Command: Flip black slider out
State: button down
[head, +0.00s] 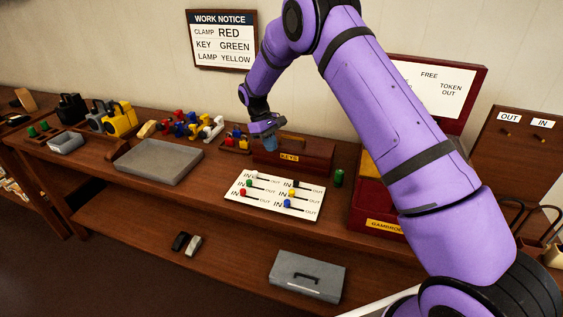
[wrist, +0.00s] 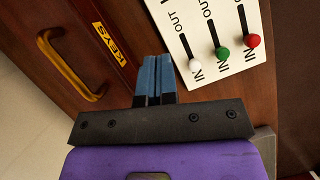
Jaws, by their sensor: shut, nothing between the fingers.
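The black slider knob (head: 296,184) is in the top right row of a white slider board (head: 268,207) in the head view, at the IN end of its slot. In the wrist view the board (wrist: 220,75) shows only its white, green and red knobs, and the black one is out of sight. My gripper (head: 271,147) is by the wooden KEYS box, behind the board and apart from the black knob. In the wrist view its blue fingers (wrist: 155,62) are together with nothing between them, beside the board's edge near the white knob.
On the board are also white, green (head: 249,184), red (head: 243,192), yellow (head: 291,194) and blue (head: 287,203) knobs. The KEYS box (head: 310,158) stands behind it. A green cylinder (head: 339,177) stands at its right, and a grey tray (head: 160,162) lies to the left.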

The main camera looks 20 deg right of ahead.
aim_at(306, 188)
jog(key=x, duration=0.9)
jog(key=s+d, duration=0.1)
jog(key=s, duration=0.1)
jog(key=shift+s+d+f, duration=0.2)
jog(key=shift+s+d, duration=0.05)
jog(key=shift+d, duration=0.15)
jog(key=shift+s+d, duration=0.3)
jog(key=shift+s, duration=0.15)
jog(key=shift+s+d, duration=0.75)
jog(key=shift+d, duration=0.3)
jog(key=shift+s+d, duration=0.7)
jog(key=shift+d, duration=0.3)
jog(key=shift+f, duration=0.1)
